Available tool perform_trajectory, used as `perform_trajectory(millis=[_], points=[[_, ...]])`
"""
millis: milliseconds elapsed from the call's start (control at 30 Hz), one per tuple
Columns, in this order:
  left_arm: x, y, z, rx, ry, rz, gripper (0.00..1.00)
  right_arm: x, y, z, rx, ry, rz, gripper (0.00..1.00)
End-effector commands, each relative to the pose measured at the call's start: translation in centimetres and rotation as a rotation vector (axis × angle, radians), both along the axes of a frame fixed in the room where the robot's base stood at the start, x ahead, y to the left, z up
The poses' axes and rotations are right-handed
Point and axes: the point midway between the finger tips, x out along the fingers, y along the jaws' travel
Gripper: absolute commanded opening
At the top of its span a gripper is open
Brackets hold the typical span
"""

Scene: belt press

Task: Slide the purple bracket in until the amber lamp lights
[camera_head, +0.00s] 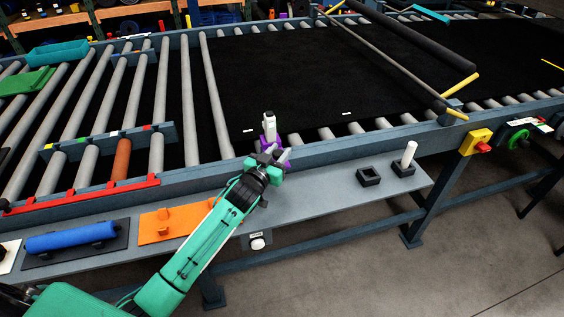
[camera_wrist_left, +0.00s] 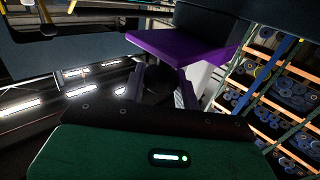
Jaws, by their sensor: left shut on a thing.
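The purple bracket (camera_head: 282,158) is at the near rail of the conveyor, left of the middle in the head view. A white upright part (camera_head: 268,121) stands at it. My left gripper (camera_head: 269,156) reaches it from the near side and is shut on it. In the left wrist view the purple bracket (camera_wrist_left: 185,46) is a flat plate just beyond the gripper (camera_wrist_left: 162,88). The gripper hides part of the bracket, and I cannot tell how far in it sits. I cannot make out a lit amber lamp. My right gripper is not in view.
The near rail (camera_head: 340,153) and the roller bed run behind the bracket, with a black belt (camera_head: 300,80) over it. The grey shelf (camera_head: 320,206) holds an orange plate (camera_head: 172,224), a blue roller (camera_head: 70,237) and a black square socket (camera_head: 369,176).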

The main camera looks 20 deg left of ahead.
Motion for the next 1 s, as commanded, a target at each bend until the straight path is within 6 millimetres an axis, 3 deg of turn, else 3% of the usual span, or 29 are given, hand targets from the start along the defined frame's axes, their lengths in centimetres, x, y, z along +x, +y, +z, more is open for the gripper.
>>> perform_trajectory(millis=[300, 667, 700, 767, 800, 1000], points=[[2.8, 1.9, -0.1, 0.001, 0.001, 0.001, 0.0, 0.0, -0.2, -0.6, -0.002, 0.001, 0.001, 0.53], [3.1, 2.1, 0.0, -0.001, 0.001, 0.001, 0.0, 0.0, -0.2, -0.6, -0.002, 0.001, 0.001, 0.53], [3.0, 2.1, 0.0, -0.001, 0.001, 0.001, 0.35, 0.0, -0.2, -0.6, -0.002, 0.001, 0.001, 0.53], [3.0, 2.1, 0.0, -0.001, 0.001, 0.001, 0.47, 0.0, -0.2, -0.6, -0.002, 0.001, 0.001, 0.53], [3.0, 2.1, 0.0, -0.001, 0.001, 0.001, 0.52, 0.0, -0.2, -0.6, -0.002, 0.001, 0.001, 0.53], [3.0, 2.1, 0.0, 0.0, 0.0, 0.001, 0.52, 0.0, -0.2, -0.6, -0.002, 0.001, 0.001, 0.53]])
